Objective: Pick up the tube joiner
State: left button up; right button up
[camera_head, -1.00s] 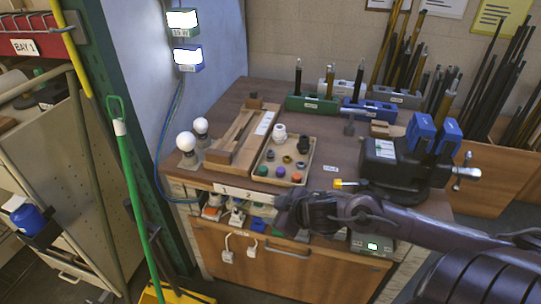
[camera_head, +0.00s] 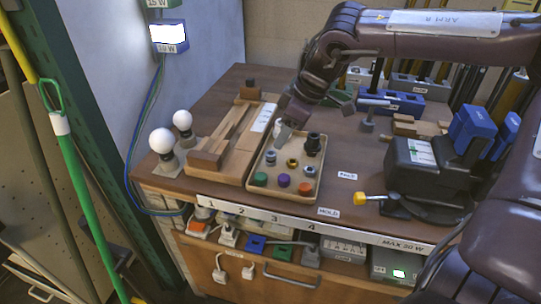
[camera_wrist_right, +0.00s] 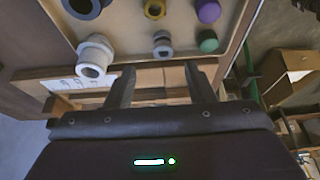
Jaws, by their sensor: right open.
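A shallow tan tray (camera_head: 319,187) on the bench holds several small lamp fittings. A small grey ring-like fitting (camera_head: 270,157) near its left side may be the tube joiner; I cannot tell for sure. It also shows in the right wrist view (camera_wrist_right: 162,43), just beyond the gap between the fingertips. My right gripper (camera_wrist_right: 159,70) is open and empty, above the tray and apart from the fitting. In the head view the right gripper (camera_head: 284,134) points down over the tray's back left and partly covers a white threaded fitting, which shows clearly in the wrist view (camera_wrist_right: 95,54).
In the tray are a brass ring (camera_head: 292,162), a black holder (camera_head: 313,144), and green (camera_head: 260,179), purple (camera_head: 283,181) and orange (camera_head: 305,188) caps. A wooden fixture (camera_head: 215,150) lies left of it, two bulbs (camera_head: 162,141) farther left. A dark vise (camera_head: 425,165) stands right.

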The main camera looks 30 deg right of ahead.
aim_at(273, 152)
jog(key=shift+a+f, duration=0.3)
jog(key=shift+f, duration=0.2)
jog(key=x, duration=0.6)
jog(key=shift+c, duration=0.4)
jog(key=c, duration=1)
